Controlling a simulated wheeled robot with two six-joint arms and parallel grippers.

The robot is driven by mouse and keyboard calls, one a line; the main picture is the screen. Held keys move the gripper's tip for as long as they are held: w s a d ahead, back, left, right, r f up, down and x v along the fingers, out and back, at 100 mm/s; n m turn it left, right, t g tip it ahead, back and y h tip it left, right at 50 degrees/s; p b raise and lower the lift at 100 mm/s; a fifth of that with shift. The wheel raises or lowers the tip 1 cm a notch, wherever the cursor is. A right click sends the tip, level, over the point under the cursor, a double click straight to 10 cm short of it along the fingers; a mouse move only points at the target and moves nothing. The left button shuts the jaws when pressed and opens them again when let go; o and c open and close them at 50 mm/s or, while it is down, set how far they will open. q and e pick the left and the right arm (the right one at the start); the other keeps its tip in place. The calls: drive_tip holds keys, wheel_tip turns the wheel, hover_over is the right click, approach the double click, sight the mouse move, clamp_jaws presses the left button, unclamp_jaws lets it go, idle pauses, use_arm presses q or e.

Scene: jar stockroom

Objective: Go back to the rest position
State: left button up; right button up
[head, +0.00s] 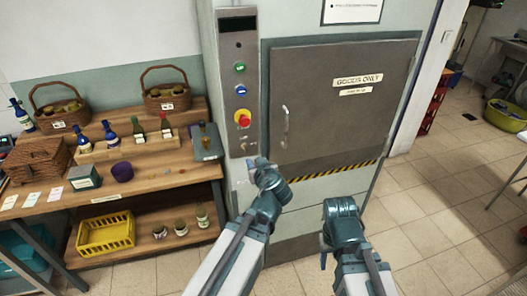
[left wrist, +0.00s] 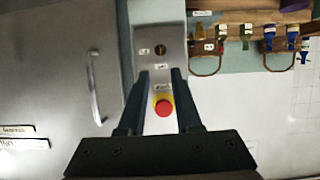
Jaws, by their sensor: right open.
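My left gripper (head: 258,167) is in front of the lower part of the lift's control panel (head: 236,60), below the red button in the head view. In the left wrist view its two fingers (left wrist: 160,75) are apart with nothing between them. The red button with a yellow collar (left wrist: 163,106) shows behind the gap; I cannot tell the distance. In the head view the red button (head: 243,118) is unobstructed. My right gripper (head: 325,255) is low in front of the lift, pointing down, mostly hidden by its own wrist, and holds nothing visible.
The grey hatch door (head: 340,100) marked "GOODS ONLY" is shut, with a vertical handle (head: 284,127). A wooden shelf unit (head: 150,190) with bottles, baskets and a yellow crate (head: 106,233) stands close on the left. Tiled floor (head: 430,220) is open on the right.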

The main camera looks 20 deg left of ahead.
use_arm(q)
drive_tip(key=shift+s, duration=0.1)
drive_tip(key=s+d+f+m+g+h, duration=0.3)
drive_tip(key=s+d+f+m+g, duration=0.2)
drive_tip(key=s+d, duration=0.3)
drive_tip(key=s+d+f+m+g+h, duration=0.3)
drive_tip(key=s+d+f+m+g, duration=0.2)
drive_tip(key=s+d+f, duration=0.3)
drive_tip(key=s+g, duration=0.1)
drive_tip(key=s, duration=0.2)
drive_tip(key=shift+s+d+f+m, duration=0.2)
drive_tip(key=shift+s+d+m, duration=0.1)
drive_tip(key=shift+d, duration=0.1)
drive_tip(key=shift+w, duration=0.1)
